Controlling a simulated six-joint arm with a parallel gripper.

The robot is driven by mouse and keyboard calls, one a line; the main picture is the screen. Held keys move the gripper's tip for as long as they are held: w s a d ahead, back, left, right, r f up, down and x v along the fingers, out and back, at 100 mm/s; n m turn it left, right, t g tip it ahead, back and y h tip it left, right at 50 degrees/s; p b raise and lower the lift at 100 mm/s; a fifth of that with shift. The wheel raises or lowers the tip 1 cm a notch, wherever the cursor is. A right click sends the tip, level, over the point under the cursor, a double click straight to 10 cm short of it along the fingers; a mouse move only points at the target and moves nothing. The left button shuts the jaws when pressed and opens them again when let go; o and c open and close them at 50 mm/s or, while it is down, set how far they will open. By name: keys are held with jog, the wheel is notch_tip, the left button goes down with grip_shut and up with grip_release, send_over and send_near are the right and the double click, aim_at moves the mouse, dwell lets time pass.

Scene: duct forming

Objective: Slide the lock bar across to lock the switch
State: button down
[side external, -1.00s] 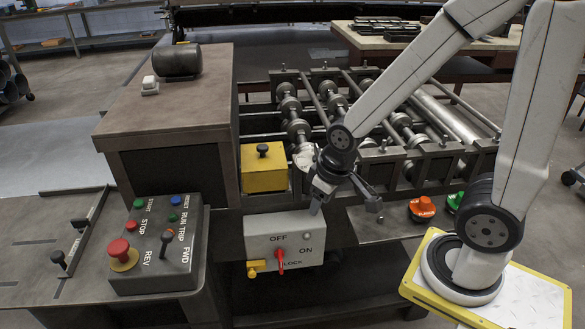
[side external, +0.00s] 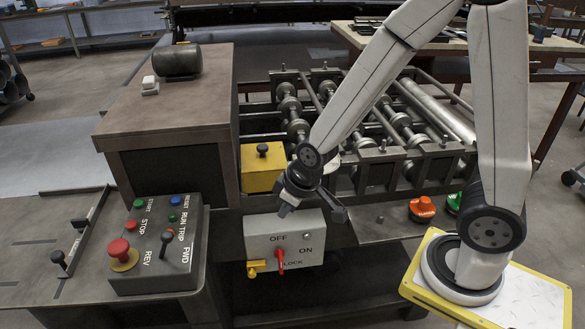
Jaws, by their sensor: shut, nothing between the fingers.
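The switch box (side external: 290,240) is a light grey box on the front of the machine, marked OFF, ON and LOCK. Its red switch handle (side external: 280,262) points roughly up and down, below the OFF label. The yellow lock bar (side external: 257,266) sits at the lower left of the box, to the left of the red handle. My gripper (side external: 284,211) is shut and empty, with its tip just above the box's top edge. It is apart from the lock bar, above and to the right of it. Whether the tip touches the box top I cannot tell.
A yellow box with a black knob (side external: 264,167) stands behind my gripper. The control panel (side external: 155,245) with buttons and a lever is at the left. Orange (side external: 422,208) and green (side external: 454,202) knobs sit on the ledge at right. The space before the switch box is clear.

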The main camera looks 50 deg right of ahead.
aim_at(257, 269)
jog(key=w+a+f+n+t+h, duration=0.1)
jog(key=w+a+f+n+t, duration=0.2)
jog(key=w+a+f+n, duration=0.25)
jog(key=w+a+f+n+t, duration=0.2)
jog(key=w+a+f, duration=0.3)
jog(key=f, duration=0.4)
jog(key=s+a+f+n+t+h, duration=0.1)
jog(key=s+f+n+t+h, duration=0.2)
jog(key=s+f+n+t, duration=0.3)
jog(key=s+f+n, duration=0.4)
jog(key=f, duration=0.3)
jog(key=shift+f+t+h, duration=0.3)
jog(key=shift+f+t, duration=0.1)
jog(key=shift+w, duration=0.15)
jog(key=w+d, duration=0.5)
jog(key=w, duration=0.2)
jog(key=shift+w+r, duration=0.15)
jog(key=shift+w, duration=0.15)
dwell(0.7)
jog(key=shift+d, duration=0.1)
